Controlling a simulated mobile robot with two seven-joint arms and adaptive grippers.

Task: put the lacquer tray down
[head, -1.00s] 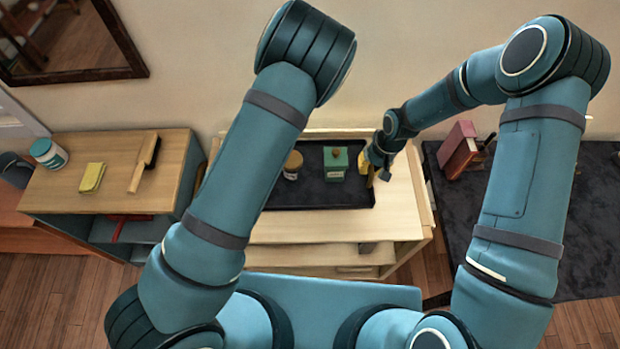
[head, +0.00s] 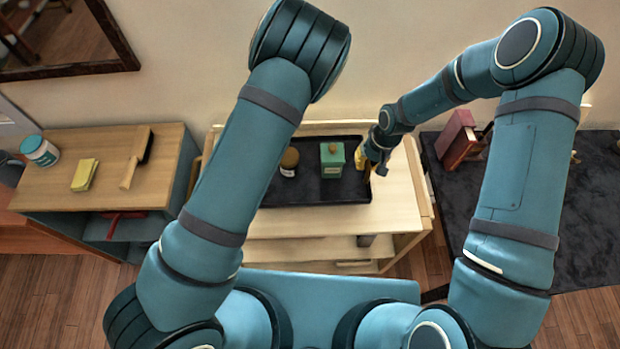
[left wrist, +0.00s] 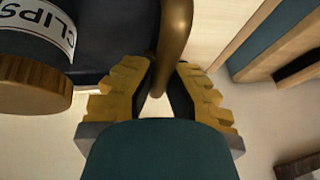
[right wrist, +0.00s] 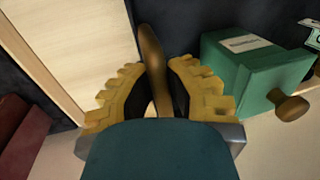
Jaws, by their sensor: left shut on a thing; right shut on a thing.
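The black lacquer tray (head: 320,195) is over the pale wooden cabinet top in the head view, looking level. I cannot tell whether it touches the wood. It carries a clips jar (head: 289,162) with a wooden lid and a green box (head: 332,160) with a wooden knob. My right gripper (head: 374,172) is shut on the tray's right bronze handle (right wrist: 152,55). My left gripper (left wrist: 157,92) is shut on the left bronze handle (left wrist: 173,40); my left arm hides that end in the head view.
The pale cabinet (head: 405,205) has bare top to the tray's right and front. Red books (head: 459,140) stand on a dark surface (head: 520,270) at right.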

